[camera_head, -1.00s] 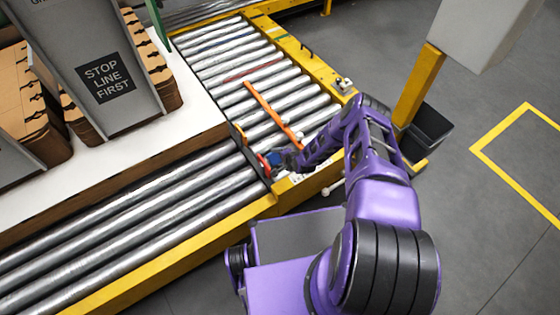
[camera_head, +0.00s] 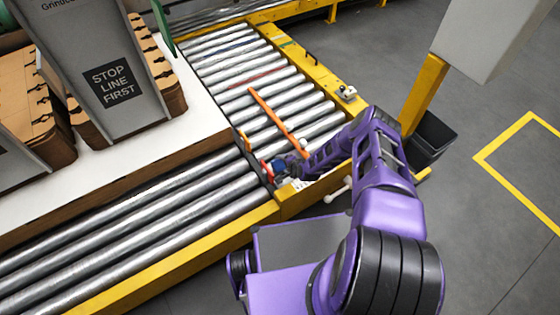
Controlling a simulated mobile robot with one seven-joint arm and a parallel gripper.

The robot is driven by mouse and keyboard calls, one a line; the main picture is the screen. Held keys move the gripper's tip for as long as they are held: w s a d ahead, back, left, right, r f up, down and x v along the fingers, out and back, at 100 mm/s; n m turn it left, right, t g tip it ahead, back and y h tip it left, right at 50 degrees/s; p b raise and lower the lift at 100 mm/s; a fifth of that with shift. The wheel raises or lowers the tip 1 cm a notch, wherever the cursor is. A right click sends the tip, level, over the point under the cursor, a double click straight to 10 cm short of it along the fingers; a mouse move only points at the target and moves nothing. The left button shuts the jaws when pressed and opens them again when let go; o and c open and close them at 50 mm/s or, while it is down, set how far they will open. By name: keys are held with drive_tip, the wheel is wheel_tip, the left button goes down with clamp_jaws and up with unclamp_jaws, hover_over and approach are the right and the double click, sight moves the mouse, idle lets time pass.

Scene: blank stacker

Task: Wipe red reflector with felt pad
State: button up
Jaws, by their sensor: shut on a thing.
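My purple arm reaches over the conveyor's yellow side rail. My gripper (camera_head: 275,169) is at its far end, small in the picture and low beside the rollers. A small blue piece (camera_head: 279,166) shows at the gripper. It may be the felt pad, but it is too small to be sure. A small red piece (camera_head: 266,171) stands just left of the blue one and looks like the red reflector. I cannot tell whether the two touch. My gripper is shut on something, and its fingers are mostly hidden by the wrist.
An orange bar (camera_head: 272,115) lies across the rollers (camera_head: 245,88). The yellow rail (camera_head: 320,75) borders the conveyor. Stacked brown blanks (camera_head: 158,62) stand left beside a grey "STOP LINE FIRST" panel (camera_head: 112,85). A yellow post (camera_head: 424,90) and black bin (camera_head: 432,137) stand right.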

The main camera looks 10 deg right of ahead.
drive_tip(key=shift+s+d, duration=0.4)
drive_tip(key=shift+s, duration=0.45)
drive_tip(key=shift+s+d, duration=0.4)
drive_tip(key=shift+s, duration=0.4)
drive_tip(key=shift+d, duration=0.1)
drive_tip(key=shift+w+d, duration=0.4)
drive_tip(key=shift+d, duration=0.5)
drive_tip(key=shift+w+d, duration=0.35)
drive_tip(key=shift+d, duration=0.55)
drive_tip(key=shift+w+d, duration=0.4)
drive_tip(key=shift+d, duration=0.5)
drive_tip(key=shift+w+d, duration=0.3)
drive_tip(key=shift+d, duration=0.4)
drive_tip(key=shift+w+d, duration=0.3)
drive_tip(key=shift+d, duration=0.4)
drive_tip(key=shift+r, duration=0.1)
